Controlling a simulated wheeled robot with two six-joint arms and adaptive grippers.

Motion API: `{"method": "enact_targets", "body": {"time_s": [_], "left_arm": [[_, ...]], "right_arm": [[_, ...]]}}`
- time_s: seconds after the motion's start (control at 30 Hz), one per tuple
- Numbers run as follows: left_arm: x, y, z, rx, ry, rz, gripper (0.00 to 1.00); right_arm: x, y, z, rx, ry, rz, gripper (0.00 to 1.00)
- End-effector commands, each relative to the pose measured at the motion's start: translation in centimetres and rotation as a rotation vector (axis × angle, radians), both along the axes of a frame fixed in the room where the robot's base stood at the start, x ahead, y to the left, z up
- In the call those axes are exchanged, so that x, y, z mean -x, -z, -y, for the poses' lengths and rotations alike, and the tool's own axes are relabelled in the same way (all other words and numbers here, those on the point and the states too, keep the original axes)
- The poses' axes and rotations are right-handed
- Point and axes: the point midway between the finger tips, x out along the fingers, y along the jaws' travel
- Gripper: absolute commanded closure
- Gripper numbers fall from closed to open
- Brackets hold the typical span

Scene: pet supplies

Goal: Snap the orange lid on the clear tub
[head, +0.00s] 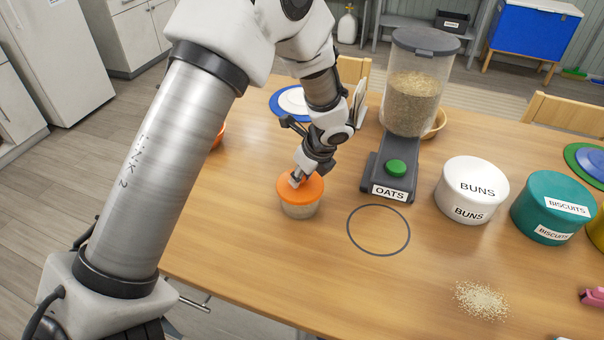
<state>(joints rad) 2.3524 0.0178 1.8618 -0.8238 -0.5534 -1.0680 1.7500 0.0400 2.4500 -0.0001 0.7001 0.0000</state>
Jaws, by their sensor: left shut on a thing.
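The clear tub (299,209) stands upright on the wooden table, left of the dark ring marking, with pale contents showing through its wall. The orange lid (312,190) sits on top of the tub and covers its mouth. I cannot tell whether its rim is fully snapped down. My left gripper (297,181) comes down from above and is shut on the orange lid, near its middle. The fingertips partly hide the lid's top. My right gripper is not in view.
An OATS dispenser (410,100) stands behind the empty ring (379,205). White BUNS (476,170) and teal BISCUITS (538,215) tubs stand to the right. Spilled grains (482,299) and a pink object (593,297) lie at front right. The table's front middle is clear.

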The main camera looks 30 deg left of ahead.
Motion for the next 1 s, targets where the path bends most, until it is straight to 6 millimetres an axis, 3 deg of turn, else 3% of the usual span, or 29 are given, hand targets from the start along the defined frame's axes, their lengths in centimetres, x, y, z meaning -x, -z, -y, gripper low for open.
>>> {"method": "enact_targets", "body": {"time_s": [0.4, 0.43, 0.5, 0.73, 0.83, 1.0], "left_arm": [[-0.02, 0.00, 0.00, 0.000, 0.000, 0.000, 0.95], [-0.02, 0.00, 0.00, 0.000, 0.000, 0.000, 0.68], [-0.02, 0.00, 0.00, 0.000, 0.000, 0.000, 0.43], [-0.02, -0.01, 0.00, 0.000, 0.000, 0.000, 0.42], [-0.02, -0.01, 0.00, 0.000, 0.000, 0.000, 0.17], [-0.01, -0.01, 0.00, 0.000, 0.000, 0.000, 0.17]], "right_arm": [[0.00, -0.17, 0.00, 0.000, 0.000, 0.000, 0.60], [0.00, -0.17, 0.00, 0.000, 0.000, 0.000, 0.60], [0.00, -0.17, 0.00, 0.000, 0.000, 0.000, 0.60], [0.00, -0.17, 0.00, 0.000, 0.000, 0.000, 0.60], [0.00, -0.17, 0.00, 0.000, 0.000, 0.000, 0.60], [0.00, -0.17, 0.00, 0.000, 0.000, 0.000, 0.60]]}}
